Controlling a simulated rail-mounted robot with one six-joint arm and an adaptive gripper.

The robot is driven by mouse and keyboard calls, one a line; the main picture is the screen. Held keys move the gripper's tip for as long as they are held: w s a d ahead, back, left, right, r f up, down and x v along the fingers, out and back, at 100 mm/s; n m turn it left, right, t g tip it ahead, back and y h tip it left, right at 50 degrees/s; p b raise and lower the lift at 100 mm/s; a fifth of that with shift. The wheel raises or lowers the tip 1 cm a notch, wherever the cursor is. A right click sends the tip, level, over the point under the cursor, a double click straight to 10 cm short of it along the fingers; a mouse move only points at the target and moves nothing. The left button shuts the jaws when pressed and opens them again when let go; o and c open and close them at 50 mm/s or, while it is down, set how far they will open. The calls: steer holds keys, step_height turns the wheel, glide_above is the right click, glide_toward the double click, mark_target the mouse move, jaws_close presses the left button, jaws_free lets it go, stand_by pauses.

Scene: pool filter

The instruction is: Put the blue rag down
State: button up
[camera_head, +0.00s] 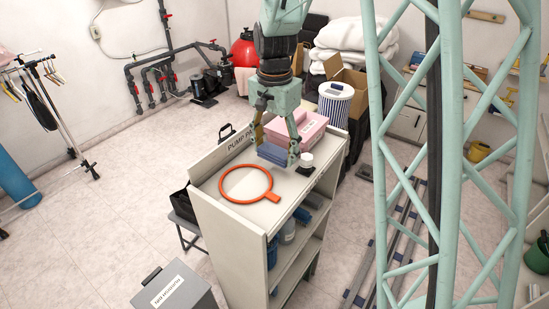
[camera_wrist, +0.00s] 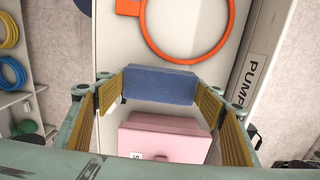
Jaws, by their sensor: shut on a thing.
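The blue rag (camera_head: 273,153) is a folded, flat-sided block at the top of the cabinet (camera_head: 226,207). My gripper (camera_head: 278,150) points down over the cabinet top with its fingers on either side of the rag. In the wrist view, the blue rag (camera_wrist: 160,86) sits between the yellow-padded fingers of my gripper (camera_wrist: 165,90), which is shut on it. I cannot tell whether the rag's underside touches the cabinet top.
An orange ring with a tab (camera_head: 246,184) lies on the cabinet top near the front. A pink block (camera_head: 306,123) is close behind the rag. A small white item on a dark base (camera_head: 306,160) stands to the right. Bare top shows between ring and rag.

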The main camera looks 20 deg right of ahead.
mark_target(275, 159)
steer(key=shift+w, duration=0.15)
steer(key=shift+f, duration=1.8)
steer(key=shift+f, duration=0.1)
steer(key=o, duration=0.7)
steer(key=shift+o, duration=0.2)
steer(key=shift+p, duration=0.3)
step_height(275, 159, up, 12)
steer(key=shift+f+b, duration=0.1)
steer(key=shift+b, duration=0.3)
steer(key=shift+r, duration=0.25)
